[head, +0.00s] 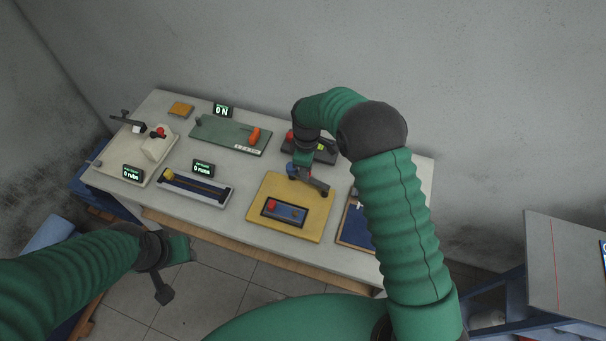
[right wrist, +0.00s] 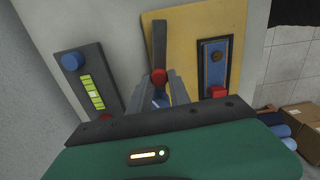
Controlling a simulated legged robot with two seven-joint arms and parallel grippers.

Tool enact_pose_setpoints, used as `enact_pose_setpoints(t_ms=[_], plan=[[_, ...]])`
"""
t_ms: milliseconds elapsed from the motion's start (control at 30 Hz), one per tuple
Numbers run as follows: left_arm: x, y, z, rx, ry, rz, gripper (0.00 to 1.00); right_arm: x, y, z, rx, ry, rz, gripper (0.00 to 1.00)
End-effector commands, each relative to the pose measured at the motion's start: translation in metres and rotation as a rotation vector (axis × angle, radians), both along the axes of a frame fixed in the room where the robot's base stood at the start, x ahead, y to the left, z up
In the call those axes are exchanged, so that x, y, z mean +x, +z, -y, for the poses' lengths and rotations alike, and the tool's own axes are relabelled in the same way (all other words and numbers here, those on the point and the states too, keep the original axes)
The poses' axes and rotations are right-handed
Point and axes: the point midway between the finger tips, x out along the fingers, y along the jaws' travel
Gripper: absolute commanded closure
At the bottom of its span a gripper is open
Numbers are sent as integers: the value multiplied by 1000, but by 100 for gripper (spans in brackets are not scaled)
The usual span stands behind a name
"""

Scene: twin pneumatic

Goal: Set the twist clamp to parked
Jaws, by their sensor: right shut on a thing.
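The twist clamp shows in the right wrist view as a dark grey bar (right wrist: 160,38) with a red round part (right wrist: 159,77) at its near end, over a yellow board (right wrist: 188,40). In the head view its bar (head: 319,187) points right and slightly down above the yellow board (head: 258,196). My right gripper (head: 303,174) is shut on the clamp; its grey fingers (right wrist: 158,92) close around the red end, with some blue between them. The exact contact is partly hidden. My left gripper (head: 172,270) hangs off the table's front left, away from the clamp; its jaw opening is unclear.
A panel with a red block (head: 285,211) sits on the yellow board. A dark device with a green bar (right wrist: 92,92) stands beside the board. A green plate with an orange handle (head: 230,135), a slider unit (head: 194,187) and a beige station (head: 140,155) fill the table's left.

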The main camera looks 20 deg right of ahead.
Motion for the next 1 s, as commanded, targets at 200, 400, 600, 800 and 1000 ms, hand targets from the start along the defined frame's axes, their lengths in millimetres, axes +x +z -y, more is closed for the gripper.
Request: enact_pose_setpoints(t_ms=[200,400,600,800,1000], plan=[[0,-4,0,0,0,0,58,3,-3,9,-6,-133,-9,100],[0,-6,0,0,0,0,58,5,-3,11,-5,-204,-11,100],[0,-6,0,0,0,0,58,6,-3,12,-4,-232,-13,100],[0,-6,0,0,0,0,58,5,-3,11,-5,-234,-14,100],[0,-6,0,0,0,0,58,5,-4,11,-4,-233,-15,73]])
